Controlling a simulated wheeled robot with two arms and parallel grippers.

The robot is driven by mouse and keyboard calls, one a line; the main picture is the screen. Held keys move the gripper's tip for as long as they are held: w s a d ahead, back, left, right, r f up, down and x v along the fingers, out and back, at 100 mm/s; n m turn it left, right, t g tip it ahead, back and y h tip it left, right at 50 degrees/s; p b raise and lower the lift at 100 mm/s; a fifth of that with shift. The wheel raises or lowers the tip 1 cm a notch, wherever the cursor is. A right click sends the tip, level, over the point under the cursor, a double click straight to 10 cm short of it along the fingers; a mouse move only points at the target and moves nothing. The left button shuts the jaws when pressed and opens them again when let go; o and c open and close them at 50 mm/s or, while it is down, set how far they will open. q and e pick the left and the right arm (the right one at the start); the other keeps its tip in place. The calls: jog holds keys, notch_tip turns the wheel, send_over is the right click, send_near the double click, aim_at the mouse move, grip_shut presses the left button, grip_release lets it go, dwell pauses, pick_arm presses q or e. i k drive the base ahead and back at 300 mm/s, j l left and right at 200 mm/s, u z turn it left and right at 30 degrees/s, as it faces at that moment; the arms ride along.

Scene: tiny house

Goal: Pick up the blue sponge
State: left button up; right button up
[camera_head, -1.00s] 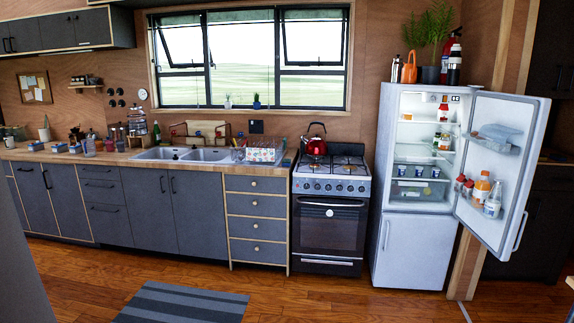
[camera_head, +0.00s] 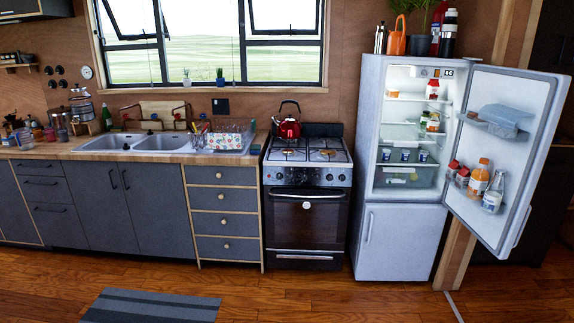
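I cannot make out a blue sponge for certain. Small items stand on the wooden counter (camera_head: 70,151) at the left, and a small bluish item (camera_head: 9,141) sits at its far left end. It is too small to tell what it is. Neither of my grippers is in view.
A double sink (camera_head: 145,143) and a dish rack (camera_head: 222,137) are on the counter. A red kettle (camera_head: 289,127) stands on the stove (camera_head: 308,178). The fridge (camera_head: 403,240) stands with its door (camera_head: 525,130) wide open. A striped rug (camera_head: 150,306) lies on the clear wooden floor.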

aim_at(254, 149)
jog(key=i, duration=0.75)
jog(key=i+u, duration=0.15)
jog(key=i, duration=0.6)
jog(key=i+l, duration=0.2)
jog(key=i, duration=0.55)
jog(key=j+u, duration=0.05)
